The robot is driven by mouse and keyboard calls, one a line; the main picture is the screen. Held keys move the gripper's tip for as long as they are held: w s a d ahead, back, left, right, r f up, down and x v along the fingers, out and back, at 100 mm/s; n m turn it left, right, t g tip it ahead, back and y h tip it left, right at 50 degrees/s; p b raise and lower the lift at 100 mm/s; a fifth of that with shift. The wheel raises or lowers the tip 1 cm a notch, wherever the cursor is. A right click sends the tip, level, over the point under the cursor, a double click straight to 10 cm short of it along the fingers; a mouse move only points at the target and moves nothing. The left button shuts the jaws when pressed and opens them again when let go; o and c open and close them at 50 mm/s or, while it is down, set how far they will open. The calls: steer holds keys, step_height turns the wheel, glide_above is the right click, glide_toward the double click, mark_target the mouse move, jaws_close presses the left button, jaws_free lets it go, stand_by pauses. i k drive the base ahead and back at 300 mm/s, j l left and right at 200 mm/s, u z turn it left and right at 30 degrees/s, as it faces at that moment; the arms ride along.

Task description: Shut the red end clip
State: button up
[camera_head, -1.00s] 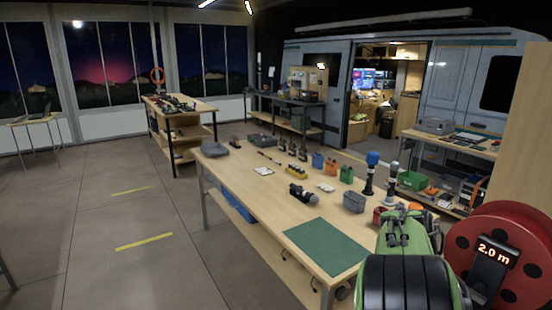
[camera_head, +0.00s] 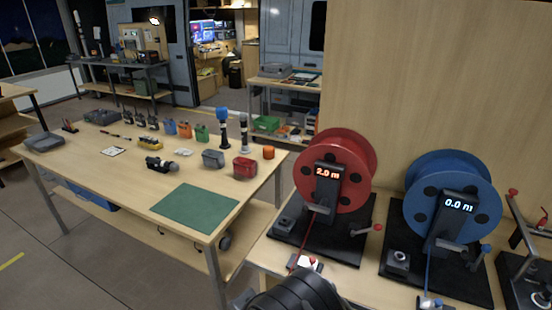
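The red reel (camera_head: 337,170) stands on a black base on a bench at the right, and its display reads 2.0 m. A red line runs down from it to a small pale clip with a red part, the red end clip (camera_head: 308,263), near the front of the bench. The clip is too small to tell whether it is open or shut. A black rounded part of my arm rises at the bottom edge just below the clip. My gripper's fingers do not show.
A blue reel (camera_head: 452,196) reading 0.0 m stands right of the red one, with its own end clip (camera_head: 430,303). A black stand (camera_head: 524,262) is at the far right. A workbench with a green mat (camera_head: 194,208) and small items is at the left.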

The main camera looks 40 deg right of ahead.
mark_target(312, 263)
steer(key=z, duration=1.5)
steer(key=i+j, duration=0.15)
steer(key=j, duration=0.25)
steer(key=i+j+z, duration=0.1)
steer(key=j, duration=0.25)
steer(key=i+j+z, duration=0.1)
steer(key=i+j, duration=0.15)
steer(key=j, duration=0.15)
